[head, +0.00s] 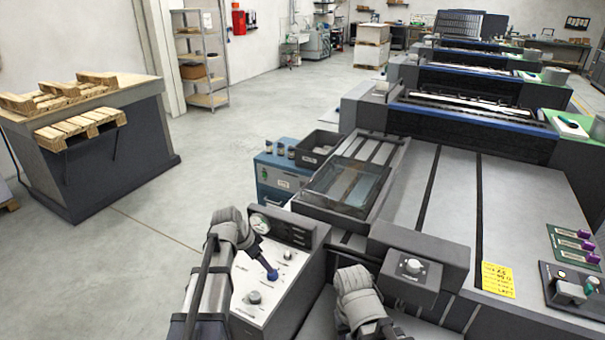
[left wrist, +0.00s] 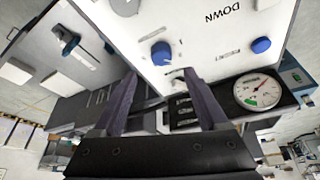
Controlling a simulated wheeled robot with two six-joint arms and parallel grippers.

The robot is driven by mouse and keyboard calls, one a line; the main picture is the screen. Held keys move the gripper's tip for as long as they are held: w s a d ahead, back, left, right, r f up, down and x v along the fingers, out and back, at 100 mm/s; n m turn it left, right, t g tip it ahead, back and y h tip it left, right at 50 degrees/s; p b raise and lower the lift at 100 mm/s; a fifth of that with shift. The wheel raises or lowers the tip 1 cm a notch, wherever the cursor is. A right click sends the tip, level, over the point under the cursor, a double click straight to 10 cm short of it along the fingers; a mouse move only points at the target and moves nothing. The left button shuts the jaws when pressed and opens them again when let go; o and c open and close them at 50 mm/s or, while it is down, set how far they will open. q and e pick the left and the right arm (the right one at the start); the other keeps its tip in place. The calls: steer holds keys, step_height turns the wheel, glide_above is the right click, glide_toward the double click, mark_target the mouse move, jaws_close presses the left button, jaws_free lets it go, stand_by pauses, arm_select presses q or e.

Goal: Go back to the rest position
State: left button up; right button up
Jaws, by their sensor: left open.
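My left gripper (left wrist: 160,74) is open, its two dark fingers apart with nothing between them in the left wrist view. It is over a white control panel (head: 247,302) at the near end of the press. The panel also shows in the left wrist view (left wrist: 205,25), with a blue knob (left wrist: 161,53) beyond the fingertips, another blue knob (left wrist: 261,46) and a round gauge (left wrist: 257,90) to the right. In the head view my left arm reaches up beside the panel and its fingers are hard to make out. My right arm shows at the bottom, but its gripper does not show.
The press bed (head: 460,205) fills the right, with a dark box with a round knob (head: 412,267) close to my right arm. A yellow note (head: 497,279) lies on the bed. A stand with pallets (head: 75,132) is far left. The floor (head: 205,190) between is clear.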

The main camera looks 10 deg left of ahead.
arm_select(q)
steer(key=s+d+n+g+y, duration=0.1)
steer(key=s+d+n+y, duration=0.1)
steer(key=s+d, duration=0.5)
steer(key=s+d+f+n+g+y, duration=0.1)
steer(key=s+d+n+g+y, duration=0.1)
steer(key=s+d, duration=0.6)
steer(key=s, duration=0.6)
steer(key=shift+s+d+f+n+g, duration=0.25)
steer(key=shift+s+n+g, duration=0.05)
steer(key=shift+s, duration=0.05)
